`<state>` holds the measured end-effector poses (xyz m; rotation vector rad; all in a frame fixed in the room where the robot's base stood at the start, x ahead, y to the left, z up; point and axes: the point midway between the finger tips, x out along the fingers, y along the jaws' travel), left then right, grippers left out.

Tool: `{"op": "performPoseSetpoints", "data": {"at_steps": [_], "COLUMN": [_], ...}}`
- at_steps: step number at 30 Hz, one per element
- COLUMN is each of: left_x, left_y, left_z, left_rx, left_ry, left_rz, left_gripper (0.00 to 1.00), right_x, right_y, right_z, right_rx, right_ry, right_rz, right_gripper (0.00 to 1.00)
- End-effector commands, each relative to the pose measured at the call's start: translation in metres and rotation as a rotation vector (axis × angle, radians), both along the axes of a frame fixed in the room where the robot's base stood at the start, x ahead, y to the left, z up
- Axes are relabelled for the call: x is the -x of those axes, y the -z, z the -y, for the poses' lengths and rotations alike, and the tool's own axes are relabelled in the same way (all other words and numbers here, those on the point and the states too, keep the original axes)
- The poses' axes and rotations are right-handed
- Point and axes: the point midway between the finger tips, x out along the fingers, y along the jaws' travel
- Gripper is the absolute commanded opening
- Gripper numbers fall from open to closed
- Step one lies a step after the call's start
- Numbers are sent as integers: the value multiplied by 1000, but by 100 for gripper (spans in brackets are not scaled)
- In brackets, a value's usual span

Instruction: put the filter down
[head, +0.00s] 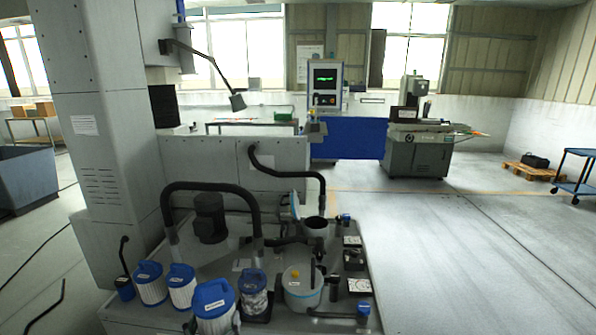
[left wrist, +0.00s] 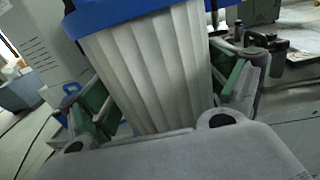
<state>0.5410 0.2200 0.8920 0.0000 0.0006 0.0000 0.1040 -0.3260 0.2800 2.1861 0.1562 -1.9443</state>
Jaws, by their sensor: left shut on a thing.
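A pleated white filter with a blue cap (head: 214,298) stands out largest at the bottom of the head view. In the left wrist view the same filter (left wrist: 150,70) fills the middle, its white pleats between my green-padded fingers and its blue cap at the top. My left gripper (left wrist: 168,98) is shut on it. In the head view my left gripper (head: 212,322) is mostly hidden by the filter at the lower edge. The filter's lower end is hidden, so I cannot tell whether it touches anything. My right gripper is not in view.
Two similar blue-capped filters (head: 149,284) (head: 181,287) stand just left on the grey machine top (head: 130,312). A blue-capped clear canister (head: 254,296) and a whitish tank (head: 302,292) stand to the right. Black hoses (head: 212,187) arch behind.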

Motion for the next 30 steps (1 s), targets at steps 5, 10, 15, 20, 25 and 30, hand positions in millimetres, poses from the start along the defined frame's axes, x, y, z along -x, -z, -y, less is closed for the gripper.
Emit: {"op": "performPoseSetpoints", "data": {"at_steps": [5, 10, 15, 20, 25, 30], "left_x": [4, 8, 11, 14, 18, 25], "left_y": [5, 12, 16, 20, 28, 37], "left_z": [0, 1, 1, 2, 2, 2], "left_rx": [0, -1, -1, -2, -5, -5], "left_ry": [-1, 1, 1, 2, 3, 2], "left_rz": [3, 2, 2, 3, 1, 1], "left_gripper": [41, 41, 41, 41, 41, 41], "right_x": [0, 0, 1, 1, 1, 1], "right_y": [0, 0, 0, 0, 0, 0], "right_z": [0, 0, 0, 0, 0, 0], "right_rx": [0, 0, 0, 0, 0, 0], "right_ry": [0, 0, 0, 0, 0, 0], "right_rz": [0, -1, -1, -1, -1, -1], "right_gripper": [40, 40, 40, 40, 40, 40]}}
